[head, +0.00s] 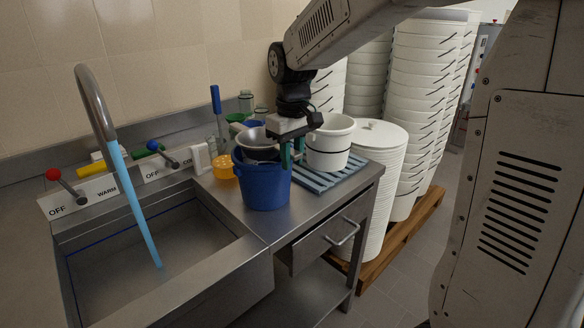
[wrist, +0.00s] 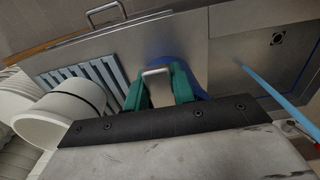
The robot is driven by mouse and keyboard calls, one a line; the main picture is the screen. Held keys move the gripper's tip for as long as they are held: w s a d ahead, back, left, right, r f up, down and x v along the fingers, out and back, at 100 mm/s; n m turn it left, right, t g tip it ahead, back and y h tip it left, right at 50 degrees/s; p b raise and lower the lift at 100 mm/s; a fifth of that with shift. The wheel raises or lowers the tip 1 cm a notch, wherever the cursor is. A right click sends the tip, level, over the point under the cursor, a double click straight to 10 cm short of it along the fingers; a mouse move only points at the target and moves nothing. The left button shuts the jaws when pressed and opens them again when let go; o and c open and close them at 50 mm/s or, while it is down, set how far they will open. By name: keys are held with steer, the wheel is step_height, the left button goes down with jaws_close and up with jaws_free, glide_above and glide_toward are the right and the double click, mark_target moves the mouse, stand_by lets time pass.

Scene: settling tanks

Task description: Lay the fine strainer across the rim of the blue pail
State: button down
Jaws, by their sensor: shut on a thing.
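The blue pail (head: 264,188) stands upright on the steel counter, right of the sink. My gripper (head: 291,152) has green fingers and is at the pail's right side. In the wrist view the fingers (wrist: 160,88) are shut on the strainer's metal handle loop (wrist: 157,72). A strip of the blue pail (wrist: 197,82) shows behind them; the strainer's bowl is hidden there.
A white pot (head: 330,145) stands on a blue slatted rack (head: 327,180) close right of my gripper. An orange perforated cup (head: 222,168) stands left of the pail. Water runs from the tap (head: 96,105) into the sink (head: 150,250). White pail stacks (head: 425,90) stand behind.

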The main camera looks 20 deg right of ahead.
steer(key=shift+f, duration=1.65)
steer(key=c, duration=1.2)
jaws_free()
steer(key=shift+o, duration=0.2)
steer(key=shift+r, duration=0.15)
step_height(320, 180, up, 12)
steer(key=shift+s+f, duration=0.1)
steer(key=shift+f, duration=0.1)
steer(key=s+f+m, duration=0.1)
steer(key=s+f, duration=0.2)
steer(key=s, duration=1)
steer(key=s+f+m+t, duration=0.1)
steer(key=s+f, duration=0.3)
steer(key=s, duration=1)
steer(key=shift+s+a+m, duration=0.2)
steer(key=shift+m, duration=0.6)
